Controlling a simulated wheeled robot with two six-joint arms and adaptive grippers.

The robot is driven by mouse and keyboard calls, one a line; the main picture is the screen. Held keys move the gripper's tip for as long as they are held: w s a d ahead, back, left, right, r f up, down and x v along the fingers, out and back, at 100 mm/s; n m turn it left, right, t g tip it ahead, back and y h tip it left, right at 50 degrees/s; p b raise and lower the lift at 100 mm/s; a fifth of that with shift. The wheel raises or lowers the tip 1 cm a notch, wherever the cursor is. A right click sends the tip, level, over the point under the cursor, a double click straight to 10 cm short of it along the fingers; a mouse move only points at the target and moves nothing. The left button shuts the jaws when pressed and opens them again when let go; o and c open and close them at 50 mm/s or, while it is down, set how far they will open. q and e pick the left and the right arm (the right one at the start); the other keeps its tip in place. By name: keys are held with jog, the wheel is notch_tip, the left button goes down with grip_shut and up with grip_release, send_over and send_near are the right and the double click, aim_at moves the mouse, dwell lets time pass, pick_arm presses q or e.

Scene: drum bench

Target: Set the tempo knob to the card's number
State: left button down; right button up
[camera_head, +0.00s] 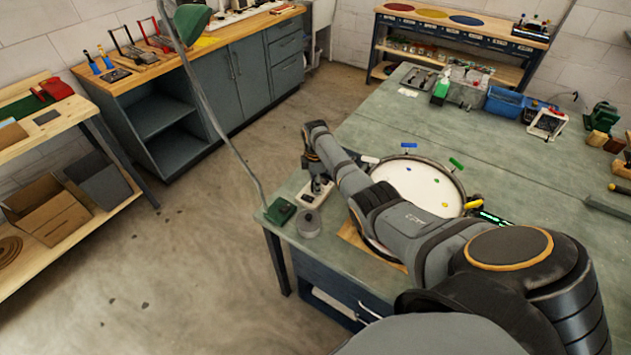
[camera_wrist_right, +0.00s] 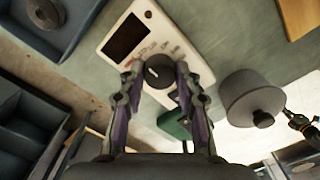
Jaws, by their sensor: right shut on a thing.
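The tempo device is a small white box (camera_head: 314,194) at the left corner of the green bench in the head view. In the right wrist view the white box (camera_wrist_right: 145,32) has a blank dark screen and a round dark knob (camera_wrist_right: 158,71) with a pale pointer mark. My right gripper (camera_wrist_right: 158,80) has its fingertips on either side of the knob, shut on it. In the head view my right gripper (camera_head: 318,183) is small and mostly hidden by my wrist. No readable card number shows. My left gripper is not in view.
A white-topped drum (camera_head: 415,185) with coloured pieces stands right of the device, partly behind my right arm. A grey round weight-like object (camera_head: 307,224) and a green box (camera_head: 280,210) sit close to the device at the bench corner. The bench's far middle is clear.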

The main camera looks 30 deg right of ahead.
jog(key=m+p, duration=0.1)
jog(key=m, duration=0.4)
jog(key=shift+m, duration=0.3)
dwell(0.4)
jog(key=o, duration=1.2)
jog(key=shift+c, duration=0.2)
